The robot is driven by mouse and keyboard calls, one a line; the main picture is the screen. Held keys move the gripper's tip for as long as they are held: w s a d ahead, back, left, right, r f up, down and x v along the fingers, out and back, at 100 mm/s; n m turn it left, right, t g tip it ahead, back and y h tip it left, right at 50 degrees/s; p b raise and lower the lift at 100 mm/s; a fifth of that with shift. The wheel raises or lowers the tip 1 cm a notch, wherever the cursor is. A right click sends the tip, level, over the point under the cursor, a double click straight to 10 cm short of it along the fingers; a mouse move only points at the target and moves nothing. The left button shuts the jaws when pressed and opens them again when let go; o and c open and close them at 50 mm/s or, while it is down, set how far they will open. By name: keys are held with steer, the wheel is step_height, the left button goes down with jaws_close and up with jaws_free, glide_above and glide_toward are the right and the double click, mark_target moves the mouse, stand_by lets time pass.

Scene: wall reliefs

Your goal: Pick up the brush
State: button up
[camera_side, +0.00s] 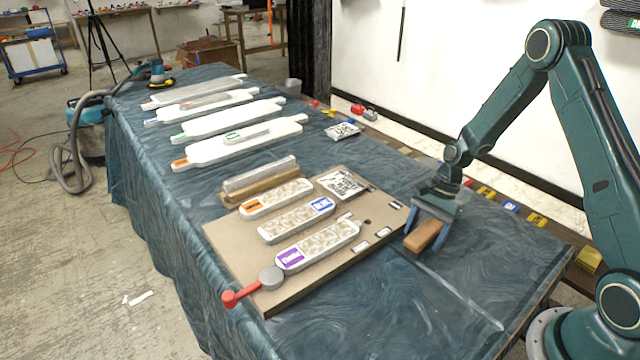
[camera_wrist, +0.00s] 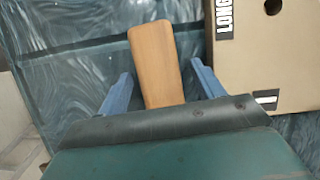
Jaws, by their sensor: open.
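The brush shows as a brown wooden block (camera_side: 423,236) lying on the blue-green cloth at the right edge of the tan board. In the wrist view the wooden piece (camera_wrist: 155,62) runs lengthwise between my two blue fingers, its near end hidden behind the gripper body. No bristles are visible. My gripper (camera_side: 428,232) points down over the brush, with a finger on each side of it. In the wrist view my gripper (camera_wrist: 165,82) is open, with a gap between each finger and the wood.
The tan board (camera_side: 230,250) lies left of the brush, carrying several patterned relief pieces and a red-handled tool (camera_side: 252,287). Its edge also shows close to the right finger in the wrist view (camera_wrist: 285,60). Cloth in front of the brush is clear. A white wall (camera_side: 440,70) stands behind.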

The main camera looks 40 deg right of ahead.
mark_target(425, 230)
steer(key=shift+f, duration=0.2)
stand_by(0.5)
steer(key=c, duration=1.1)
steer(key=shift+r, duration=0.1)
step_height(425, 230, up, 20)
steer(key=shift+r, duration=0.2)
stand_by(0.4)
